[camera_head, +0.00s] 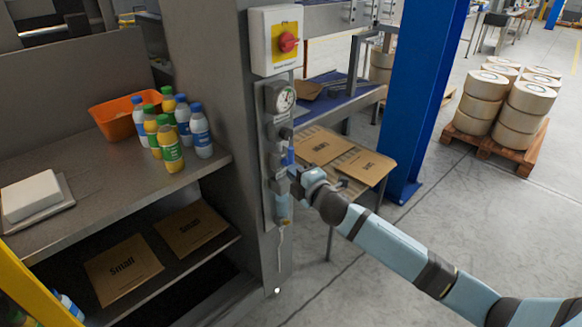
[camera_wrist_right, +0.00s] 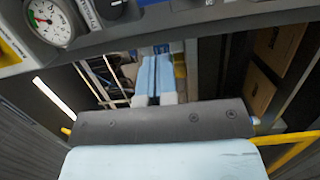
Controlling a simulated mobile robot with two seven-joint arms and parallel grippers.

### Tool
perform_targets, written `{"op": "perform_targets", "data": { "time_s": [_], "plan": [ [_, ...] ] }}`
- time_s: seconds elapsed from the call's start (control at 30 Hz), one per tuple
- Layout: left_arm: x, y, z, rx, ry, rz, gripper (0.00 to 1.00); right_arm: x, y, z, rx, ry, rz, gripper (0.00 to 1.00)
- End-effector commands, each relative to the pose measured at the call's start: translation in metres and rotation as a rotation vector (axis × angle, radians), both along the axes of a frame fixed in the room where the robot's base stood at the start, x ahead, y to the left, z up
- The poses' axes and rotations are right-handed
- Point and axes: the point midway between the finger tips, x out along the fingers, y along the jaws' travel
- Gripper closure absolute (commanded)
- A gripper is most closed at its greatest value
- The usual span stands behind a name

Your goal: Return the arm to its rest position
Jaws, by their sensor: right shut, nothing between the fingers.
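My right arm reaches in from the lower right in the head view. Its right gripper (camera_head: 292,172) is at the grey panel post (camera_head: 270,215), below the round gauge (camera_head: 281,96) and the dark knob (camera_head: 286,133). The gripper is shut and empty. Its fingertips are small here, and I cannot tell whether they touch the panel fittings. In the right wrist view the gauge (camera_wrist_right: 48,20) and a dark knob (camera_wrist_right: 115,8) are close, at the upper left. My left gripper is in neither view.
A red rotary switch (camera_head: 288,42) sits above the gauge. Left are a shelf with several bottles (camera_head: 170,145), an orange bin (camera_head: 125,116) and flat cartons (camera_head: 122,268). A blue column (camera_head: 422,95) and loaded pallet (camera_head: 495,143) stand behind.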

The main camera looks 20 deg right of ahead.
Motion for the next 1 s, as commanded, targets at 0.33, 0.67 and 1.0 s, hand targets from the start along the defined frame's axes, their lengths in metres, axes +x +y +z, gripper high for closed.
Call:
{"op": "perform_targets", "data": {
  "time_s": [0.33,0.67,1.0],
  "plan": [
    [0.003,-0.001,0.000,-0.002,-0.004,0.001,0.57,-0.068,-0.011,-0.002,0.000,0.003,0.000,1.00],
    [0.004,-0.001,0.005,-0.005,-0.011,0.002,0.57,-0.080,-0.012,-0.002,0.004,0.004,0.000,1.00],
    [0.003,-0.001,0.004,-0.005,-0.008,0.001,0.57,-0.179,0.042,-0.117,0.592,0.368,-0.062,1.00]
  ]
}}
